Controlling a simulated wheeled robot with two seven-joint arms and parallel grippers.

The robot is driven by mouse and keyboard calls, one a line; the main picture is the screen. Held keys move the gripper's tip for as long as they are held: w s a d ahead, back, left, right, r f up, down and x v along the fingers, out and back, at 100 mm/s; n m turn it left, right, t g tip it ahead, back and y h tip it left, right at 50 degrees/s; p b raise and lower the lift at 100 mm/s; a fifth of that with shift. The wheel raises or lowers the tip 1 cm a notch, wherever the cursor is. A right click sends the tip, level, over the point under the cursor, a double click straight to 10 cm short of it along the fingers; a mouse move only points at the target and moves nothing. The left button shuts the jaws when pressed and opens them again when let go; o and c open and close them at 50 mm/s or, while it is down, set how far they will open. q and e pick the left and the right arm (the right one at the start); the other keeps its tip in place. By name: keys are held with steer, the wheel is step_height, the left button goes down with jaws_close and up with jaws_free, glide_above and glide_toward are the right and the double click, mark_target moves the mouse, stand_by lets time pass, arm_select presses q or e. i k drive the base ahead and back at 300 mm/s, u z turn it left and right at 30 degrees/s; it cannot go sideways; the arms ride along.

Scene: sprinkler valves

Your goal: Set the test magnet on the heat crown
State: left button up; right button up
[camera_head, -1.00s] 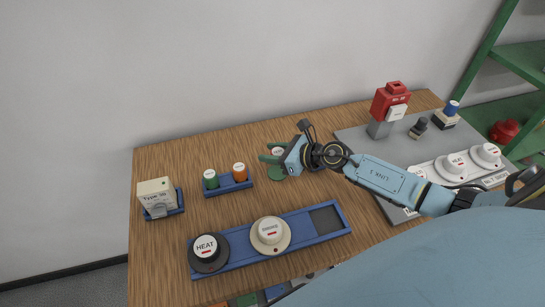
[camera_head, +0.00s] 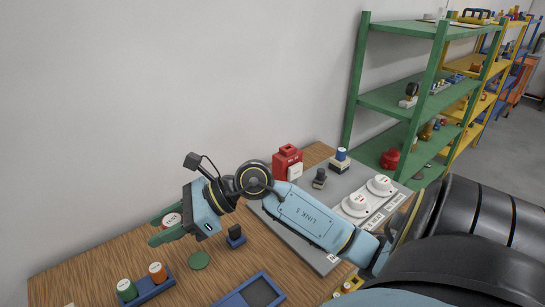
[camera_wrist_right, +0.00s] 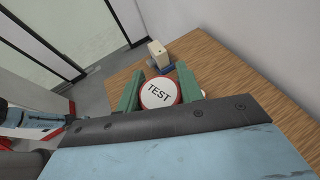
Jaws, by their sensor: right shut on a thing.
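My right gripper (camera_head: 167,228) is shut on the test magnet (camera_head: 171,219), a round white disc with a red rim. It is held up above the wooden table, toward the wall. In the right wrist view the magnet (camera_wrist_right: 158,93) reads "TEST" and sits between the two green fingers (camera_wrist_right: 157,91). The heat crown is outside the head view now, and I cannot make it out in the wrist view. My left gripper is not in view.
A blue holder has green and orange cylinders (camera_head: 157,272). A blue tray (camera_head: 238,299) is at the front.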

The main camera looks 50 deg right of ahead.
mark_target(359, 198)
steer(key=k, duration=0.95)
steer(key=z, duration=2.6)
steer(key=i, duration=1.65)
steer(key=u, duration=1.4)
